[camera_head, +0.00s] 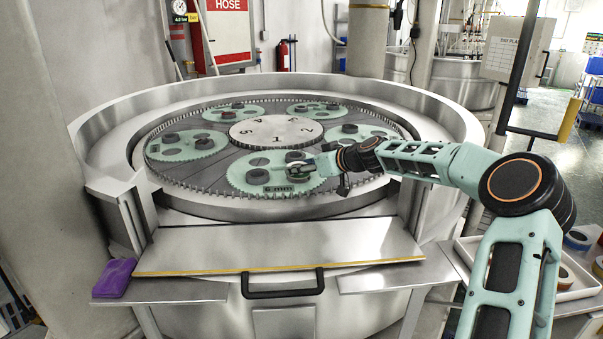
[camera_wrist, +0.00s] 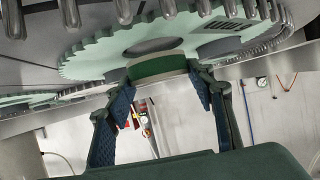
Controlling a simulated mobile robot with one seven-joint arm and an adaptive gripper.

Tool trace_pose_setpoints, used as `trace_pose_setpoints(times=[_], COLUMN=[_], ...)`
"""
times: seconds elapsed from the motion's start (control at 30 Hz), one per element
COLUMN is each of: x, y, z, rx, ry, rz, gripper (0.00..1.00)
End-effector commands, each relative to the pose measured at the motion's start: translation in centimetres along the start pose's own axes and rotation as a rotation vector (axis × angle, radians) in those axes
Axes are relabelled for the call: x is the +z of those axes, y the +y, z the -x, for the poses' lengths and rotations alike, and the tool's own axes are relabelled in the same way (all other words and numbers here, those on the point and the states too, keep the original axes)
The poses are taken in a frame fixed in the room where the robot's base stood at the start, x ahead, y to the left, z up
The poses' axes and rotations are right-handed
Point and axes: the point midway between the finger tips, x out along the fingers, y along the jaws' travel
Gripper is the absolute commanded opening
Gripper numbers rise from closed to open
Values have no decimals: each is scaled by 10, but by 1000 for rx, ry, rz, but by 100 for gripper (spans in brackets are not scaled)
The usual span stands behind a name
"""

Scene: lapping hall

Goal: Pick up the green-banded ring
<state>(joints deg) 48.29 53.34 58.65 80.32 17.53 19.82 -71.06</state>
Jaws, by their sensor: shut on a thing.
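The green-banded ring (camera_wrist: 158,68) is between my two fingertips in the wrist view, its green band facing the camera. My gripper (camera_wrist: 161,84) is shut on it, with one blue padded finger at each side. In the head view my gripper (camera_head: 306,170) is over the front mint-green toothed carrier (camera_head: 240,178), marked 6 mm, and hides most of the ring. The same carrier (camera_wrist: 95,58) shows close behind the ring in the wrist view. I cannot tell whether the ring is clear of it.
Several more carriers with dark round pieces lie around the numbered centre disc (camera_head: 276,131). The machine's raised steel rim (camera_head: 110,160) surrounds them. A steel shelf (camera_head: 270,247) is in front, with a purple cloth (camera_head: 114,278) at its left. A white tray (camera_head: 470,248) stands at right.

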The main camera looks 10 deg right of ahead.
Motion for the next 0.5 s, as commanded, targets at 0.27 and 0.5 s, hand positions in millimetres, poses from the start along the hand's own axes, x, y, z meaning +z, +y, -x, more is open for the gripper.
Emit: trace_pose_setpoints(times=[0.27, 0.5], x=[-31, -45], y=[-16, -40], z=[42, 88], rx=[6, 6], ry=[2, 0], rz=[6, 2], gripper=[14, 14])
